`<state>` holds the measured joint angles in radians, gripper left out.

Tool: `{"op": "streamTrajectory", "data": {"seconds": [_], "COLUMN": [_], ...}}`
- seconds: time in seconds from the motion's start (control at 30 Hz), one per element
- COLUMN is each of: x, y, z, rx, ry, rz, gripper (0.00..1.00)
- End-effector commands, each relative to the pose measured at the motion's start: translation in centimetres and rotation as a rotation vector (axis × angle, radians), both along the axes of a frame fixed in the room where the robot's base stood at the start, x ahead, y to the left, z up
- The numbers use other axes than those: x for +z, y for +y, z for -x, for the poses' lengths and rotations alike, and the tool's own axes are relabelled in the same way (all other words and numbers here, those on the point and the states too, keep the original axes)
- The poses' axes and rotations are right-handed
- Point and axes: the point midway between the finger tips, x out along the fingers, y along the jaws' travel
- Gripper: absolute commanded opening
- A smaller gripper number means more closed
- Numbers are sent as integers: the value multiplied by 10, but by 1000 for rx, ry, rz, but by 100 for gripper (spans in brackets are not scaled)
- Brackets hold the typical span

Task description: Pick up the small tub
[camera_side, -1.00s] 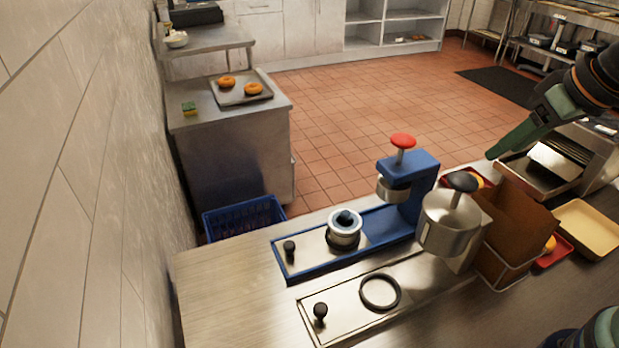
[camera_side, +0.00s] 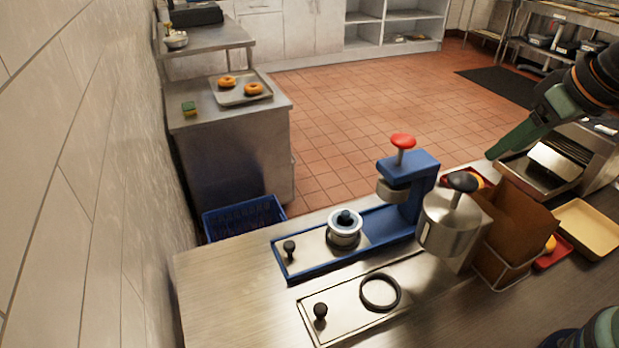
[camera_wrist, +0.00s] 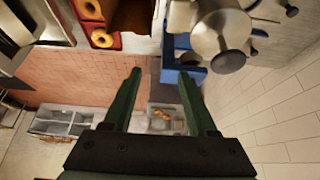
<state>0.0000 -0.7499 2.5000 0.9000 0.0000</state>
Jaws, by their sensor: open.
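A small round tub, pale with a blue band and a dark knob on top (camera_side: 344,226), stands upright on the metal plate of the blue press (camera_side: 400,222) in the side view. I cannot pick it out surely in the wrist view. My gripper (camera_side: 492,154) is at the upper right of the side view, in the air, well apart from the tub. In the wrist view its two green fingers (camera_wrist: 160,73) are spread with nothing between them.
A steel press with a black knob (camera_side: 449,222) and a brown box (camera_side: 515,232) stand between tub and gripper. A plate with a black ring (camera_side: 380,292) lies in front. A cream tray (camera_side: 588,228) is at right. The counter's left end is clear.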

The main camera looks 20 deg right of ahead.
Motion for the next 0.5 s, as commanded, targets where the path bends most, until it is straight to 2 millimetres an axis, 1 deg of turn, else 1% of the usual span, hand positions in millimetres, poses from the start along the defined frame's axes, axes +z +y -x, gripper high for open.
{"op": "streamTrajectory", "data": {"seconds": [0.03,0.07,0.1,0.13,0.37,0.47,0.5], "x": [0,0,0,0,1,10,16], "y": [0,0,0,0,0,0,0], "z": [0,0,0,0,0,-1,-1], "rx": [0,0,0,0,0,0,0], "ry": [0,0,0,0,-1,-3,-5], "rz": [0,0,0,0,0,0,0], "gripper": [69,81,96,100,100,100,100]}}
